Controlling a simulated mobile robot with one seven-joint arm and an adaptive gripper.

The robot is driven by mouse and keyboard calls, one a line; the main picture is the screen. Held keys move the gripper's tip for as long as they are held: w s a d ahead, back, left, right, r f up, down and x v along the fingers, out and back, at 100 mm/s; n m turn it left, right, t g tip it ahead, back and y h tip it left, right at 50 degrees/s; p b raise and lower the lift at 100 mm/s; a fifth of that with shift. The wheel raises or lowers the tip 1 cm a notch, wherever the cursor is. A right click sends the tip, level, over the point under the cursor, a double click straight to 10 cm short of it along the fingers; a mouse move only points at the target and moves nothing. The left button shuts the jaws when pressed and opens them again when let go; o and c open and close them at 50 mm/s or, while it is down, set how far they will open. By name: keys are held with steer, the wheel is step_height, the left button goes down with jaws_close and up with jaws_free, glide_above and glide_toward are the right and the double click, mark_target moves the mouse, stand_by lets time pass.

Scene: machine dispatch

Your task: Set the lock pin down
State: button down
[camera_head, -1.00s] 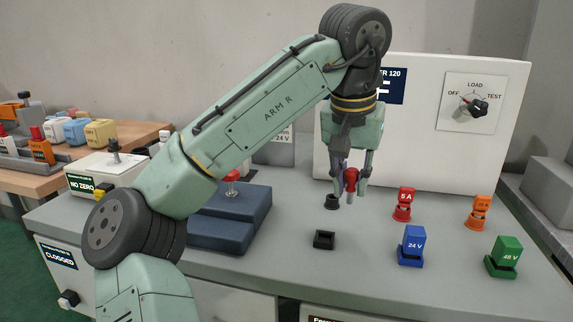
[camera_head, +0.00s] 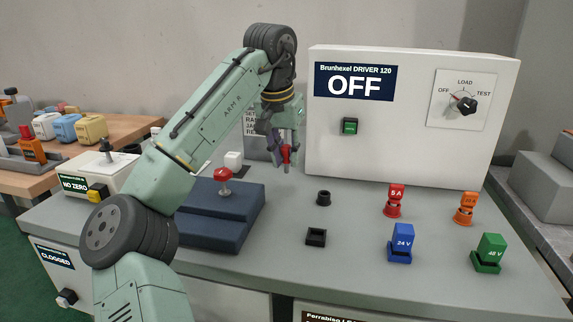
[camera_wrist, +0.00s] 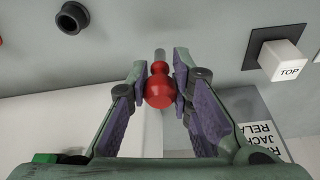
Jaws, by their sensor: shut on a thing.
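My gripper (camera_head: 286,160) is shut on the lock pin, which has a red rounded head (camera_wrist: 159,92) and a grey metal shank pointing away from my wrist. In the head view, the lock pin (camera_head: 286,154) hangs above the grey bench (camera_head: 345,262), in front of the left side of the white driver cabinet. The fingers are on both sides of the red head in the wrist view. The pin appears clear of the bench.
A black round socket (camera_head: 323,198) and a black square socket (camera_head: 316,237) stand empty to the right. A stepped blue block (camera_head: 235,222) with a red knob (camera_head: 223,174) is at left. A white TOP cube (camera_wrist: 283,58) sits at a dark square. Coloured fuses (camera_head: 402,242) stand at right.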

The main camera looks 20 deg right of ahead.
mark_target(286, 164)
steer(key=shift+s+f, duration=0.1)
steer(key=shift+f, duration=1.6)
steer(key=shift+f, duration=0.15)
steer(key=c, duration=1.4)
jaws_free()
steer(key=shift+c, duration=0.2)
steer(key=v, duration=1.2)
steer(key=shift+p, duration=0.45)
steer(key=shift+d, duration=0.15)
